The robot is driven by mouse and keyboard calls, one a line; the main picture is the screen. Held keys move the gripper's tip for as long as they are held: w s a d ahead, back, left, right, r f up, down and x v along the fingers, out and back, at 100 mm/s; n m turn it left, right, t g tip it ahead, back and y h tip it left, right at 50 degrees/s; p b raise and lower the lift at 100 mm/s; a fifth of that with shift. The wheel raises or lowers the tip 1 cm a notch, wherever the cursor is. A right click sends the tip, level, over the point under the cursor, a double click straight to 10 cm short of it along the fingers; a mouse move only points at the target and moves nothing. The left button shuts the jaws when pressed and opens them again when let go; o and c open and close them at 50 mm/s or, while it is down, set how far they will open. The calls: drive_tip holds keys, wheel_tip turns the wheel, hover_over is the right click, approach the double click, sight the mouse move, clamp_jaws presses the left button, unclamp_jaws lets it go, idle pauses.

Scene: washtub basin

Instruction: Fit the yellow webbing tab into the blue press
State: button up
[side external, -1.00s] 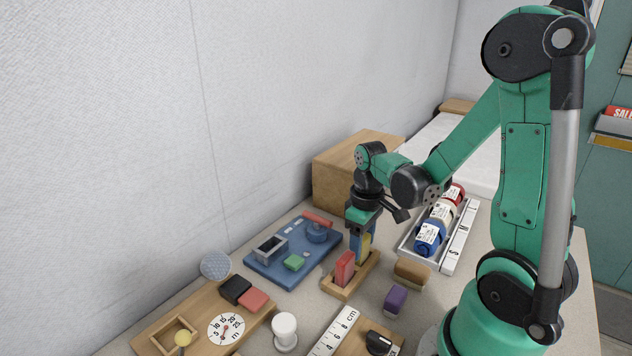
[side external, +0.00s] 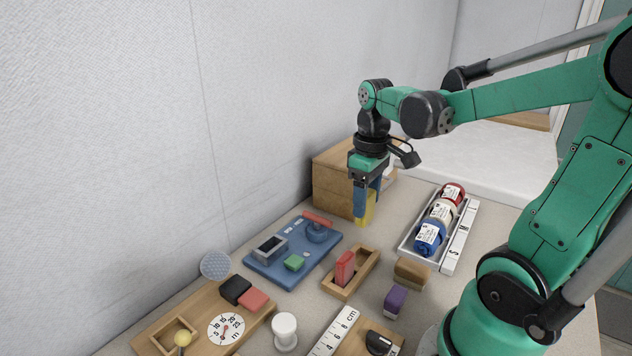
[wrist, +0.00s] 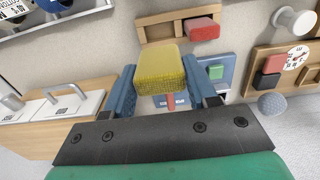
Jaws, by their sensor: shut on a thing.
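My gripper (side external: 364,208) is shut on the yellow webbing tab (side external: 369,208) and holds it in the air, behind and above the wooden holder. In the wrist view the yellow tab (wrist: 160,68) sits between the two blue fingers. The blue press (side external: 270,272) lies on the table to the lower left of my gripper. It carries a grey open-topped box (side external: 270,248), a green block (side external: 294,262), a round blue knob and a red handle (side external: 318,219). In the wrist view the press is partly hidden behind the tab and my gripper.
The wooden holder (side external: 361,276) keeps a red tab (side external: 345,268) upright. A wooden box (side external: 333,187) stands close behind my gripper. A white tray (side external: 410,250) of spools is to the right. Purple (side external: 396,301) and brown (side external: 412,272) blocks lie in front.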

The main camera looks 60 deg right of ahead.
wheel_tip(320, 180, up, 10)
drive_tip(key=shift+w+r, duration=0.1)
drive_tip(key=shift+r, duration=0.05)
drive_tip(key=w+a+r, duration=0.2)
drive_tip(key=w+a, duration=0.1)
drive_tip(key=w, duration=0.4)
hover_over(295, 243)
drive_tip(key=w+a, duration=0.2)
drive_tip(key=a, duration=0.3)
wheel_tip(295, 243, down, 20)
drive_tip(key=shift+s+f, duration=0.1)
drive_tip(key=shift+s, duration=0.05)
drive_tip(key=shift+f, duration=0.1)
drive_tip(key=o, duration=1.2)
